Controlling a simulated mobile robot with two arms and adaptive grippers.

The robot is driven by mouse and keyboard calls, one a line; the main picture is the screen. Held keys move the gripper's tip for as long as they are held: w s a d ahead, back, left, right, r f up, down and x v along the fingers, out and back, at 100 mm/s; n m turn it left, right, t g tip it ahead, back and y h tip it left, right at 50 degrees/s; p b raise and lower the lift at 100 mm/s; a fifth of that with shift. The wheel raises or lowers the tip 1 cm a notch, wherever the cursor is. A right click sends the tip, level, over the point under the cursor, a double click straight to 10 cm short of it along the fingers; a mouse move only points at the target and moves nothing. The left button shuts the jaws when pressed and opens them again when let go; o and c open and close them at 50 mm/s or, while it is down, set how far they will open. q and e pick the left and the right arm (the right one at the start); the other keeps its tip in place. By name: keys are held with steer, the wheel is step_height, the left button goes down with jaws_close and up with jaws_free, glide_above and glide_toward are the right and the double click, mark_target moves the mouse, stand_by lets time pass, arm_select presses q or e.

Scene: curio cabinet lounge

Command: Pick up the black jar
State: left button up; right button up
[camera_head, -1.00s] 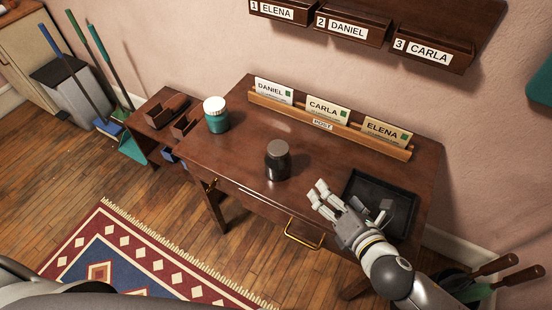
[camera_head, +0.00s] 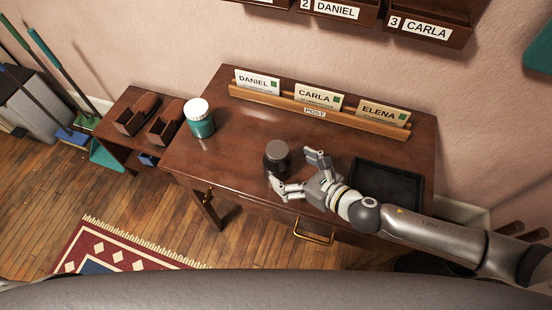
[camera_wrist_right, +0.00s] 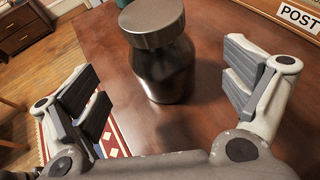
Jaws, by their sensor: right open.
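The black jar (camera_head: 277,158) stands upright on the brown wooden desk (camera_head: 225,165), near its front edge. It has a dark body and a grey-brown lid. In the right wrist view the jar (camera_wrist_right: 162,65) stands just ahead of and between the two spread fingers. My right gripper (camera_head: 297,172) is open and empty, right beside the jar on its right side, with its fingers pointing toward it. In the wrist view the gripper (camera_wrist_right: 168,95) shows clear gaps between each finger and the jar. My left gripper is not in view.
A wooden card rack (camera_head: 300,106) with name cards runs along the back. A black tray (camera_head: 416,184) lies at the right, behind my arm. Labelled wall boxes (camera_head: 425,29) hang above.

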mark_target(286, 165)
steer(key=shift+w+a+f, duration=0.15)
steer(key=shift+w+a, duration=0.2)
steer(key=shift+w, duration=0.05)
steer(key=shift+w+a+f, duration=0.1)
steer(key=shift+w+a, duration=0.05)
steer(key=shift+a, duration=0.05)
steer(key=shift+w+a+f, duration=0.15)
steer(key=shift+w+a, duration=0.05)
steer(key=shift+w, duration=0.05)
steer(key=x, duration=0.3)
steer(key=shift+w+f, duration=0.1)
steer(key=shift+f, duration=0.05)
steer(key=shift+w+a+f+p, duration=0.25)
steer(key=shift+w+a+p, duration=0.1)
steer(key=shift+a, duration=0.1)
steer(key=shift+c, duration=0.5)
steer(key=c, duration=0.5)
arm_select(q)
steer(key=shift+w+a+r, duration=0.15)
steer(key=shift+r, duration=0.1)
arm_select(e)
steer(key=c, duration=0.7)
